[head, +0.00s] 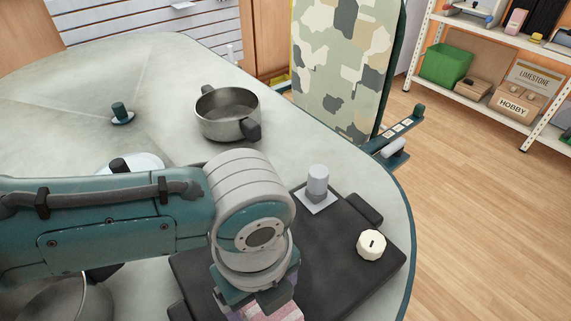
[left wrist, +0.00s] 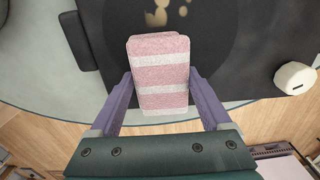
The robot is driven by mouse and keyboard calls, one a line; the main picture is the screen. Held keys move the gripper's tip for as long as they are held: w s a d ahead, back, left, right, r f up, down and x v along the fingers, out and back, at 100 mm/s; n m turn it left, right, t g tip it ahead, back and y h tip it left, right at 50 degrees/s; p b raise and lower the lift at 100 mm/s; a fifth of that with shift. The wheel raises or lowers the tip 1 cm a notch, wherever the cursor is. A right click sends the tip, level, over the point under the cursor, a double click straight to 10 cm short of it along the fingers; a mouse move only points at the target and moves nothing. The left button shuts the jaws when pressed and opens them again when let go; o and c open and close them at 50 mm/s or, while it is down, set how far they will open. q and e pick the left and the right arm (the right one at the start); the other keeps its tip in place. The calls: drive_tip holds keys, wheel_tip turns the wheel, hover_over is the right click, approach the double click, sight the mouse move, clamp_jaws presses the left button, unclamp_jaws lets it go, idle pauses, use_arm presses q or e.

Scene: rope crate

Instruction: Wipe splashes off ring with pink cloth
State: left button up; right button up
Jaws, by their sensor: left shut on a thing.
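My left gripper (left wrist: 160,92) is shut on a folded pink cloth (left wrist: 160,72) with white stripes, its fingers along the cloth's two sides. Beige splashes (left wrist: 158,14) show on the dark ring just beyond the cloth, at the top of the left wrist view. The ring lies on a black hob plate (left wrist: 235,75). In the head view, my arm covers much of the black hob (head: 335,265). The striped cloth (head: 278,312) shows at the bottom edge there, under my gripper. The splashes are hidden in that view. My right gripper is not in view.
A cream knob (head: 371,245) sits on the hob's right side. A grey cylinder on a pale square base (head: 317,186) stands at its far edge. A steel pot (head: 228,113) and a lid (head: 122,114) are farther back. The table curves away at right.

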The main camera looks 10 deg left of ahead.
use_arm(q)
drive_tip(key=shift+s+d, duration=0.35)
drive_tip(key=shift+d, duration=0.1)
drive_tip(key=shift+w+a, duration=0.15)
drive_tip(key=shift+w+a+f, duration=0.1)
drive_tip(key=shift+w+a, duration=0.55)
drive_tip(key=shift+a, duration=0.15)
drive_tip(key=shift+a+r+p, duration=0.15)
drive_tip(key=shift+r+p, duration=0.15)
drive_tip(key=shift+r, duration=0.2)
drive_tip(key=shift+r+p, duration=0.35)
drive_tip(key=shift+r, duration=0.1)
